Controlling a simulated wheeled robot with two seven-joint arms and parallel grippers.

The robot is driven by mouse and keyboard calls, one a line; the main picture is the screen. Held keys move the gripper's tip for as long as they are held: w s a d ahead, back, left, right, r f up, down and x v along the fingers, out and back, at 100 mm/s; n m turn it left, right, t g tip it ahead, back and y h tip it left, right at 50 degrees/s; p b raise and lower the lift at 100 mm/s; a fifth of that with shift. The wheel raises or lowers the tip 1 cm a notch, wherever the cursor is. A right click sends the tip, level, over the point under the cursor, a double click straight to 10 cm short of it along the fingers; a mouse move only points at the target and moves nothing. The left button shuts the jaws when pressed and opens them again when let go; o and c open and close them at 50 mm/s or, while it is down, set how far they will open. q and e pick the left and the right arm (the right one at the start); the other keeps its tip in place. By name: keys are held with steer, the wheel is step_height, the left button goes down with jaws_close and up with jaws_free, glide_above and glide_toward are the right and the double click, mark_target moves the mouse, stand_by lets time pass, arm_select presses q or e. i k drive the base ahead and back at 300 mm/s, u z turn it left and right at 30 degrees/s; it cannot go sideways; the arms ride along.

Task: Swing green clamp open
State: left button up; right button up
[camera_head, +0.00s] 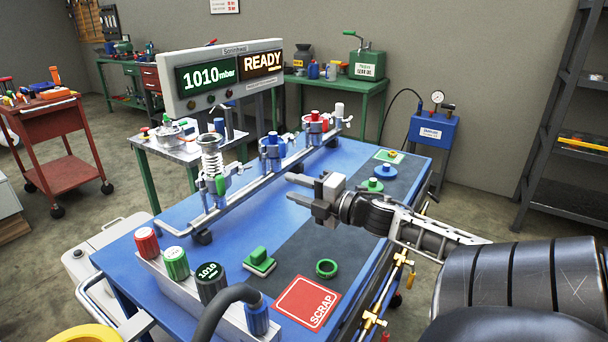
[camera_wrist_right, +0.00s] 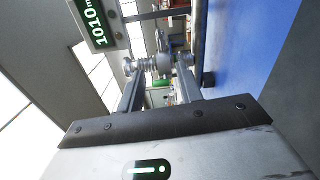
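The green clamp (camera_head: 220,185) is on the nearest port of the metal pipe rail (camera_head: 255,180), under a ribbed metal bellows (camera_head: 211,156). Whether it is closed is too small to tell. My right gripper (camera_head: 291,189) is open and empty above the blue table, to the right of the clamp and apart from it, its fingers pointing left. In the right wrist view the two fingers (camera_wrist_right: 160,90) stand apart with the metal fittings (camera_wrist_right: 160,62) beyond their tips. A green patch (camera_wrist_right: 161,84) shows between them; I cannot tell if it is the clamp. My left gripper is out of view.
Blue (camera_head: 272,150) and red (camera_head: 315,128) ports stand farther along the rail. A display sign (camera_head: 225,75) reads 1010 mbar and READY. A green block (camera_head: 259,260), a green ring (camera_head: 327,268) and a red SCRAP mat (camera_head: 307,302) lie on the table (camera_head: 185,262). Colored knobs (camera_head: 176,262) line its front edge.

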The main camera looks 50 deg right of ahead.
mark_target(219, 185)
steer(key=k, duration=1)
